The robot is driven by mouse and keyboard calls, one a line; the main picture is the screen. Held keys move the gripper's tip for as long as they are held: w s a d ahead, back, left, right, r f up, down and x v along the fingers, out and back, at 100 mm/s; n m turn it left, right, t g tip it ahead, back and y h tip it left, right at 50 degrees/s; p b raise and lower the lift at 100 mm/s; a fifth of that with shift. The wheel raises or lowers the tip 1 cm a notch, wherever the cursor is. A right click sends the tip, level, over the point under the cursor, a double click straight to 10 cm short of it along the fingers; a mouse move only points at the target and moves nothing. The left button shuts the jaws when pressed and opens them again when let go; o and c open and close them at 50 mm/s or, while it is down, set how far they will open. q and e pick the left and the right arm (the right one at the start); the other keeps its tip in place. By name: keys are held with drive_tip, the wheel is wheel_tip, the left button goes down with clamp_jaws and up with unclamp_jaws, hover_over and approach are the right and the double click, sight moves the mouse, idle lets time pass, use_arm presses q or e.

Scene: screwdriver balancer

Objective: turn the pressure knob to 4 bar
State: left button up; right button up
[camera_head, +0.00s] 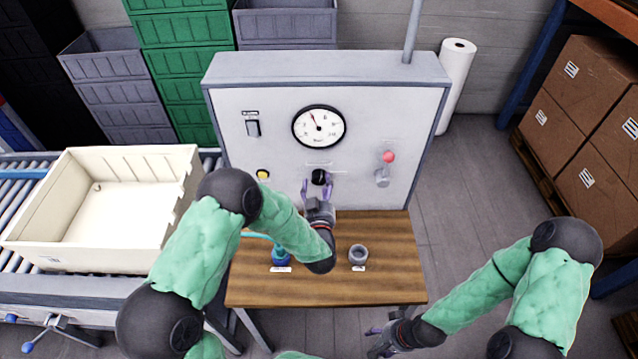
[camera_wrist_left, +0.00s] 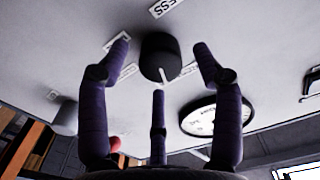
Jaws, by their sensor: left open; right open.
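The black pressure knob (camera_head: 319,177) sits on the grey panel (camera_head: 225,125) below the round white gauge (camera_head: 319,127). The gauge's red needle points up and slightly left; its numbers are too small to read surely. My left gripper (camera_head: 317,187) is open in front of the knob. In the left wrist view the knob (camera_wrist_left: 159,56) with its white pointer line lies between the spread purple fingers, with gaps at both sides. The gauge (camera_wrist_left: 212,116) is partly hidden there by a finger. My right gripper (camera_head: 376,341) is open and empty, low in the head view, away from the panel.
A red-topped valve (camera_head: 389,157), a yellow button (camera_head: 263,174) and a black switch (camera_head: 254,129) are on the panel. The wooden table (camera_head: 400,275) bears a blue item (camera_head: 281,256) and a grey cup (camera_head: 358,254). A cream crate (camera_head: 90,260) stands left on the conveyor.

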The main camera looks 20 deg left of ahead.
use_arm(q)
drive_tip(key=v, duration=1)
drive_tip(key=shift+s, duration=0.4)
drive_tip(key=shift+r, duration=0.1)
